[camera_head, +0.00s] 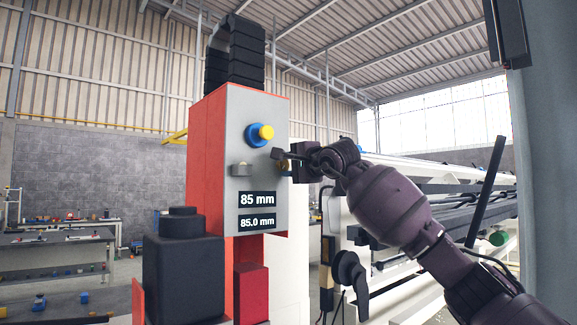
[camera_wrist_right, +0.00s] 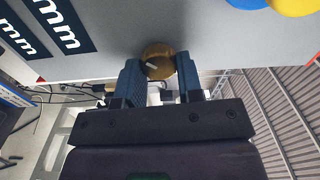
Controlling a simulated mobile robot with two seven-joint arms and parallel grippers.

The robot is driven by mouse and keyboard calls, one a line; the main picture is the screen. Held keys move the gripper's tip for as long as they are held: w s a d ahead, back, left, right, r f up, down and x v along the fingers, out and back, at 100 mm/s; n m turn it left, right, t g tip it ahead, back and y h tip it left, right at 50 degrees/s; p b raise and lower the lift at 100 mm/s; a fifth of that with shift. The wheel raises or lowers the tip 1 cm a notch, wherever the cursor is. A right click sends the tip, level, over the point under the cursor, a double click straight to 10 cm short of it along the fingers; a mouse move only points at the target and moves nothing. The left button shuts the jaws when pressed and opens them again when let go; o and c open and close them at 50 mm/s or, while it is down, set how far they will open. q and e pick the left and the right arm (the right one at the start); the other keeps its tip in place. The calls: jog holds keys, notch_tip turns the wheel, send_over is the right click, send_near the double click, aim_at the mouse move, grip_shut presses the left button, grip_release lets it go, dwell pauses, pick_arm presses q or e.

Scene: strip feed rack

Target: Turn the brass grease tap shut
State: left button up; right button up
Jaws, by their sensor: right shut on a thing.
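The brass grease tap (camera_wrist_right: 158,52) is a round brass knob with a pale mark on its face. It sits on the grey front panel (camera_head: 236,130) of the red-sided head, near the panel's right edge. In the head view, only a little of the tap (camera_head: 284,168) shows behind my right gripper (camera_head: 284,161). In the right wrist view, the two fingers of my right gripper (camera_wrist_right: 160,72) stand on either side of the tap and are shut on it. My left gripper is in neither view.
A yellow button on a blue collar (camera_head: 261,134) sits above the tap. A grey knob (camera_head: 241,169) is to its left, and displays reading 85 mm (camera_head: 257,199) and 85.0 mm (camera_head: 257,222) are below. A dark block (camera_head: 185,270) stands at lower left.

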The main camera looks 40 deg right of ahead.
jog(key=m, duration=0.3)
jog(key=shift+f+m, duration=0.15)
jog(key=shift+m, duration=0.15)
jog(key=m, duration=0.4)
jog(key=shift+f+b, duration=0.1)
jog(key=shift+b, duration=0.25)
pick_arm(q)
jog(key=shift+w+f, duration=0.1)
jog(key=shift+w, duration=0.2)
pick_arm(e)
jog(key=shift+m, duration=1.1)
jog(key=o, duration=0.9)
jog(key=shift+o, duration=0.2)
